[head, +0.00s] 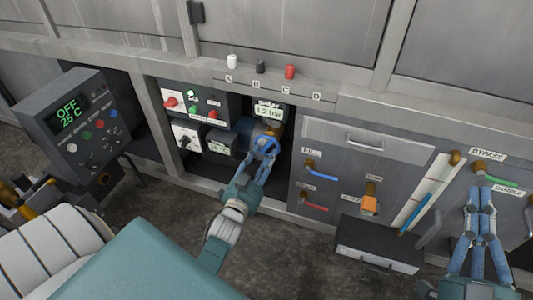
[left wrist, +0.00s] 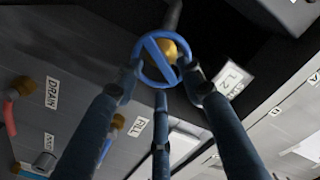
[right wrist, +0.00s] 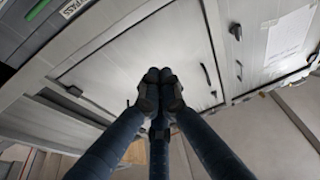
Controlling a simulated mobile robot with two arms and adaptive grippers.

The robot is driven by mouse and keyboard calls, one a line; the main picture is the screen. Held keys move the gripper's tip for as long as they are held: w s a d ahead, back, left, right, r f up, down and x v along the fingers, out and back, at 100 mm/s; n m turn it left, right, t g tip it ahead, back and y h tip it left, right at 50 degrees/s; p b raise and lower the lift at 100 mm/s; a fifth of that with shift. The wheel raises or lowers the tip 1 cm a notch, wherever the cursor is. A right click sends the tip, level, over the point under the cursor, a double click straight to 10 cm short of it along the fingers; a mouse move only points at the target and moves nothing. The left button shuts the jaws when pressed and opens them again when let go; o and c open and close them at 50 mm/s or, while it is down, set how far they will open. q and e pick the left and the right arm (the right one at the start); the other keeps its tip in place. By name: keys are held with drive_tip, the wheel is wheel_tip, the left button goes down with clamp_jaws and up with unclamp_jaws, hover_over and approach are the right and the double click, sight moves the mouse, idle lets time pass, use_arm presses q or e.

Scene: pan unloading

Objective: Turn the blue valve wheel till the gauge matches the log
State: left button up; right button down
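The blue valve wheel (head: 268,141) sits in the dark recess below the gauge display (head: 268,111), labelled SPRAY and reading about 1.2 bar. In the left wrist view, the wheel (left wrist: 147,47) is a blue ring with a crossbar and brass hub. My left gripper (head: 264,150) has its fingers around the wheel, with fingertips against opposite sides of the rim. A white sheet (right wrist: 288,40) is unreadable.
A control box (head: 80,125) reading OFF 25 C stands at left. A dark box (head: 378,243) sits low in front.

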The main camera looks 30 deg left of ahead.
sight(268, 143)
use_arm(q)
drive_tip(key=shift+b+x, duration=0.35)
drive_tip(key=shift+x, duration=1.35)
use_arm(e)
drive_tip(key=shift+s+r+t+y, duration=0.15)
drive_tip(key=shift+s+r+t, duration=0.25)
drive_tip(key=shift+r, duration=0.35)
drive_tip(key=shift+s+r+t+y, duration=0.2)
drive_tip(key=shift+s+r+t, duration=0.15)
drive_tip(key=shift+r, duration=0.45)
drive_tip(key=shift+s+r+t+y, duration=0.15)
drive_tip(key=shift+s+r+t, duration=0.25)
drive_tip(key=shift+r, duration=0.35)
drive_tip(key=shift+w, duration=0.1)
use_arm(q)
clamp_jaws()
